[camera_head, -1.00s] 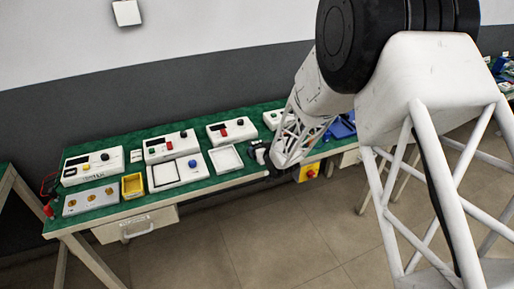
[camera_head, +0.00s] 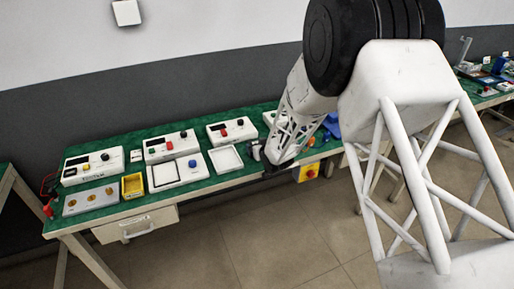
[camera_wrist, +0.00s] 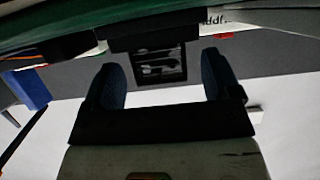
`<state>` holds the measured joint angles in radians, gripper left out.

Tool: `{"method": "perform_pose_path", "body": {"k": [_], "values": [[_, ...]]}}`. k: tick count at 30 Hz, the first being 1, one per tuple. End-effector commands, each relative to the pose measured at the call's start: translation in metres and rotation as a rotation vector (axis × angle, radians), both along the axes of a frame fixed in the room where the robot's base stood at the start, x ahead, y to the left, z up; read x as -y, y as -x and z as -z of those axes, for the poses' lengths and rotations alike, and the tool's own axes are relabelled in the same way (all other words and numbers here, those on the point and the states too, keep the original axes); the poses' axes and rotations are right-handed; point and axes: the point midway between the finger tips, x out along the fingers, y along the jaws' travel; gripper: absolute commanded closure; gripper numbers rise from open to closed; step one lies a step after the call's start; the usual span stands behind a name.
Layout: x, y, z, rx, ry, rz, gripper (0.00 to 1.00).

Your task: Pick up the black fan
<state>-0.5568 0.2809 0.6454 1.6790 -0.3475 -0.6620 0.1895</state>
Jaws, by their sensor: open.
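A small black boxy thing with a grille-like face, which looks like the black fan (camera_wrist: 160,66), shows in the wrist view by the green table edge. It lies beyond and between the two blue-grey fingers of my gripper (camera_wrist: 162,82). The fingers are apart, with nothing visibly clamped. In the head view a dark thing that may be the fan (camera_head: 256,151) sits at the table's front edge, right of an open white tray. My gripper (camera_head: 271,168) is just right of and below it, partly hidden by my arm. Whether a finger touches it, I cannot tell.
A yellow box with a red button (camera_head: 309,172) hangs under the front edge. Floor in front is clear.

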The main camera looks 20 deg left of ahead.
Motion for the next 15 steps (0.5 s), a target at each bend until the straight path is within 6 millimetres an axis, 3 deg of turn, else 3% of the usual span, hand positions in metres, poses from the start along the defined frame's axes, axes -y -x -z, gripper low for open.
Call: {"method": "perform_pose_path", "body": {"k": [4, 15], "values": [[0.0001, 0.0001, 0.0000, 0.000, 0.000, 0.000, 0.17], [0.0000, 0.0000, -0.0001, 0.000, 0.000, 0.000, 0.70]]}}
